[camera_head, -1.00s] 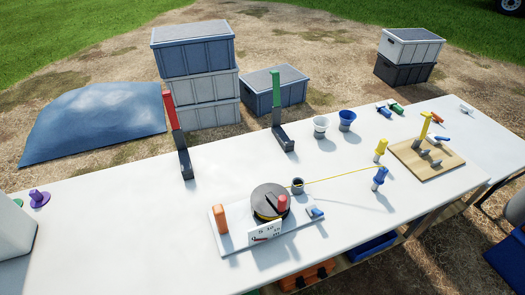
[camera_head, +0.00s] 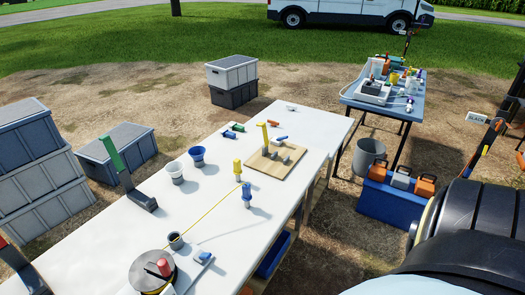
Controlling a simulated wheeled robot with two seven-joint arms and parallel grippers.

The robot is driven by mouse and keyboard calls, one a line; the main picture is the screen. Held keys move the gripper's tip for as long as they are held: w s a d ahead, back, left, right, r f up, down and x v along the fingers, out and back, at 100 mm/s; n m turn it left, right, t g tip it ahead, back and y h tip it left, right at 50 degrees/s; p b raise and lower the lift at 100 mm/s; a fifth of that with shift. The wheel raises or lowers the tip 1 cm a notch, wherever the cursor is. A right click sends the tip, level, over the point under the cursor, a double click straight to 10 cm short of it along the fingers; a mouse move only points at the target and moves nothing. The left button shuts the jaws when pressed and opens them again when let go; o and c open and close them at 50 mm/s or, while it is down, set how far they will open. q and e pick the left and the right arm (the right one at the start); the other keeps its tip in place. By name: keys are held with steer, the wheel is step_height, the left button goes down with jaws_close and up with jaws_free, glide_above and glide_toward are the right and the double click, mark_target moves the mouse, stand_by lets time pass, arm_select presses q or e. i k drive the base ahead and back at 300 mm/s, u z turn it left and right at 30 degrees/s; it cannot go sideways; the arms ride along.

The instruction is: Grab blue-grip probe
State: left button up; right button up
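An upright blue-topped piece with a grey lower part (camera_head: 247,192) stands on the white table, near its right edge. It looks like the blue-grip probe. A similar yellow-topped piece (camera_head: 237,169) stands just behind it. A thin yellow line runs from the dark reel (camera_head: 152,271) to near these two pieces; which one it meets is not clear. A small blue-handled piece (camera_head: 202,257) lies beside the reel. Neither gripper is in view; a large black and pale part at the lower right looks like my own arm.
A wooden board (camera_head: 275,158) with a yellow upright and grey pegs lies behind the probes. White (camera_head: 174,170) and blue (camera_head: 197,155) cups and a green-topped stand (camera_head: 125,175) are left. A blue side table (camera_head: 385,103) stands at the back right. White table surface (camera_head: 215,222) is clear around the probes.

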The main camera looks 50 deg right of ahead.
mark_target(246, 196)
steer(key=z, duration=0.75)
steer(key=k, duration=1.3)
steer(key=z, duration=0.3)
steer(key=i, duration=0.7)
steer(key=z, duration=0.85)
steer(key=i, duration=1)
steer(key=u, duration=1)
steer(key=i, duration=0.55)
steer(key=u, duration=0.65)
